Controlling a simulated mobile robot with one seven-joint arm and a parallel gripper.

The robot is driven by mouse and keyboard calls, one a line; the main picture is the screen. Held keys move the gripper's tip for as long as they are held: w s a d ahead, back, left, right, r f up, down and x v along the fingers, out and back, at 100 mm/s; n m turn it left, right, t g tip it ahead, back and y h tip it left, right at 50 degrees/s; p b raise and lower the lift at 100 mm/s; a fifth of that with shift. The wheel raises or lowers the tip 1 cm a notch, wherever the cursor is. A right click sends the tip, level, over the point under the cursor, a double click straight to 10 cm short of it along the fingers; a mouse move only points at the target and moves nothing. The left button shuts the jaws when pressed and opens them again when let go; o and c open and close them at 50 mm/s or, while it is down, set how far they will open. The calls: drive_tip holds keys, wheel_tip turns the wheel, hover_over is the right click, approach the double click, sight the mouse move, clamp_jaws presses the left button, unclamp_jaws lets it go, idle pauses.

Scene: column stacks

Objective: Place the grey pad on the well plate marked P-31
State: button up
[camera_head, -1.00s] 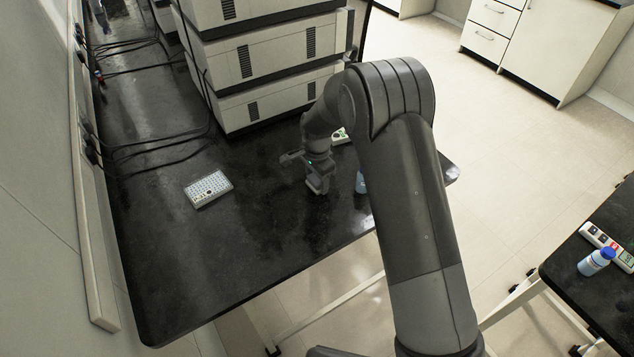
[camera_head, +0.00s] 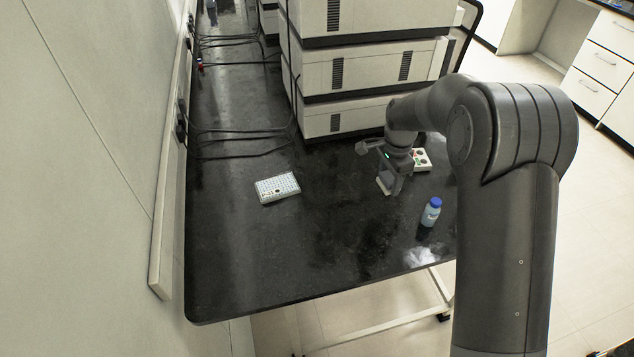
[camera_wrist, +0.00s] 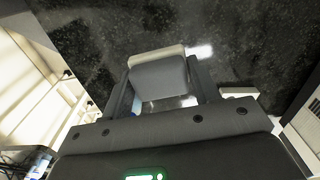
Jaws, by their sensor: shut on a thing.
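The white well plate (camera_head: 277,187) lies flat on the black bench, left of my gripper; its marking is too small to read now. My gripper (camera_head: 386,186) is over the bench to the right of the plate, clearly apart from it. In the wrist view my gripper (camera_wrist: 163,88) is shut on the grey pad (camera_wrist: 160,78), which sits between the two fingers and has a pale far edge. In the head view the pad is mostly hidden, and its height above the bench is hard to tell.
A blue-capped bottle (camera_head: 431,212) stands right of my gripper near the bench's front edge. A white box with round spots (camera_head: 421,160) is just behind the gripper. Stacked instruments (camera_head: 372,70) fill the back. Cables (camera_head: 240,140) lie at left. Bench around the plate is clear.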

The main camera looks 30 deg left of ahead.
drive_tip(key=s+a+r+n, duration=0.2)
drive_tip(key=s+a+n, duration=0.1)
drive_tip(key=a+n, duration=0.7)
drive_tip(key=n, duration=0.7)
hover_over(278, 190)
wheel_tip(278, 190, down, 6)
drive_tip(key=shift+s+d+r, duration=0.1)
drive_tip(key=shift+r, duration=0.1)
drive_tip(key=shift+f, duration=1.95)
drive_tip(key=shift+f, duration=0.15)
drive_tip(key=o, duration=1)
wheel_tip(278, 190, up, 12)
drive_tip(key=shift+r, duration=0.2)
